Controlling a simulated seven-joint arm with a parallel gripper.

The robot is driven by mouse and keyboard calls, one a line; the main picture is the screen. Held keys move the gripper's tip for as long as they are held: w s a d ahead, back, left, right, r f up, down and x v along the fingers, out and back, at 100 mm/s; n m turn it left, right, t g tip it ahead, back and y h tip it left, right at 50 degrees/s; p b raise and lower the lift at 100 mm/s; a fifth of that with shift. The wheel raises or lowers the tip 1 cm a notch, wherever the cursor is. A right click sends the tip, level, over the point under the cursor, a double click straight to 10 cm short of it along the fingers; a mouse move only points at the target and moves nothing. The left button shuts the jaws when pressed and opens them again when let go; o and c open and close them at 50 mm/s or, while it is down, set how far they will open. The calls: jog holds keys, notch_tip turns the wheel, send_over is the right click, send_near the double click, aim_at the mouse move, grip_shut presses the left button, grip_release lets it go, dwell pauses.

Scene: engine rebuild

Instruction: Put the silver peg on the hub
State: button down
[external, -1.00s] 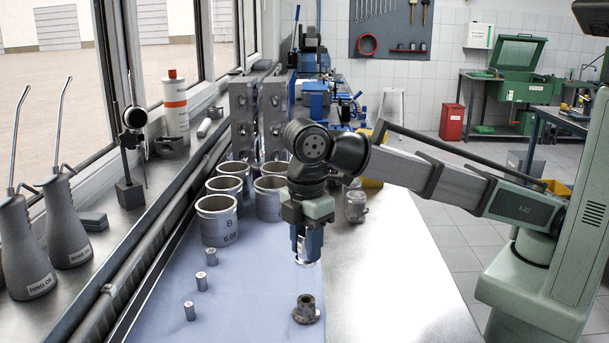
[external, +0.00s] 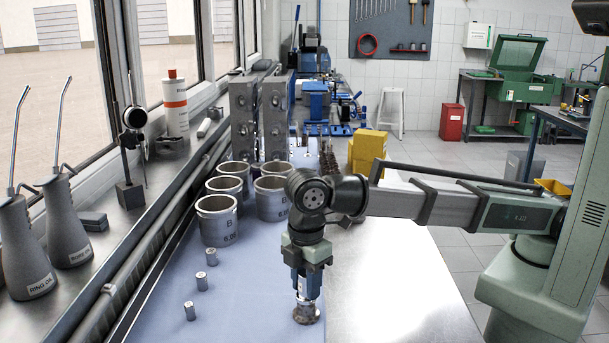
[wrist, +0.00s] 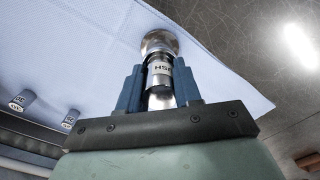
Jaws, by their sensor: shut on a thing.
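My gripper (external: 306,297) points straight down over the hub (external: 307,316), at the front of the blue mat. In the wrist view, the blue fingers (wrist: 160,85) are shut on a silver peg (wrist: 161,70) with dark lettering on its side. The peg is in line with the round hub (wrist: 158,40) beyond it. The peg's far end meets or overlaps the hub in the picture; I cannot tell whether it is seated. In the external view the gripper mostly hides the peg and the hub's upper part.
Three small silver cylinders (external: 202,281) stand on the mat (external: 250,300) to the left. Several large grey cylinders (external: 217,220) stand behind. Bare metal bench (external: 390,290) lies to the right. Two oil cans (external: 28,260) stand on the sill at left.

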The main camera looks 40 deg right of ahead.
jog(key=shift+f, duration=0.15)
jog(key=c, duration=0.8)
grip_release()
notch_tip(320, 180, up, 12)
jog(key=shift+r, duration=0.2)
jog(key=shift+w, duration=0.1)
